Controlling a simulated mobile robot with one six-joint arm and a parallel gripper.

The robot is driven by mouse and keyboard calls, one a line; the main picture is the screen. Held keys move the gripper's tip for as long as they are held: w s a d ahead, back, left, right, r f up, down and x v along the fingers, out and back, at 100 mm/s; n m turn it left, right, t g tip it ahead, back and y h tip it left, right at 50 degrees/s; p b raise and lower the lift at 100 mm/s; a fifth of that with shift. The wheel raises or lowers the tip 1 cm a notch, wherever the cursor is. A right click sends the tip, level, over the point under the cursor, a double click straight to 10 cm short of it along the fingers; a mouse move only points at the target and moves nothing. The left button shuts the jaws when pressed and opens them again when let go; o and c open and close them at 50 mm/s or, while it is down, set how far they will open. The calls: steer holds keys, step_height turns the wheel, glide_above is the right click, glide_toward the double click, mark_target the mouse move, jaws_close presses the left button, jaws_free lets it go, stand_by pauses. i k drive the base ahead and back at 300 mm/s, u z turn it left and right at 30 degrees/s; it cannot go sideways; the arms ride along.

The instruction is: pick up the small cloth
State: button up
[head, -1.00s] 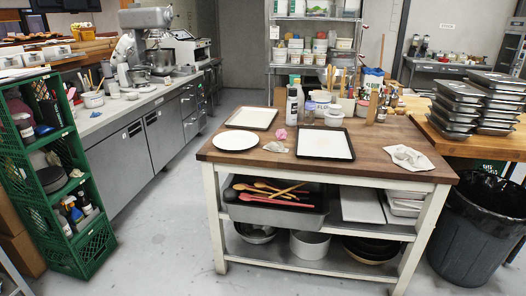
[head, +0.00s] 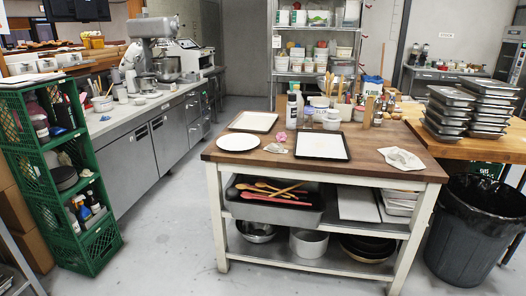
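A crumpled off-white cloth (head: 402,158) lies on the right part of the wooden table top, near its right edge. A smaller crumpled pale item (head: 276,148) lies nearer the middle, between the white plate and the dark-rimmed tray; I cannot tell whether it is cloth or paper. A small pink crumpled item (head: 281,137) lies just behind it. Nothing covers these three. My gripper is not in view.
The wooden table (head: 370,170) also bears a white plate (head: 238,142), two trays (head: 322,145) (head: 253,121) and several bottles and tubs at the back. A green crate stack (head: 98,255) stands left, a black bin (head: 485,235) right. Grey floor between crates and table is clear.

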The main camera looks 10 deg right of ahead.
mark_target(277, 147)
steer(key=z, duration=0.15)
steer(key=i, duration=0.95)
steer(key=u, duration=0.45)
steer(key=i, duration=0.95)
steer(key=z, duration=0.05)
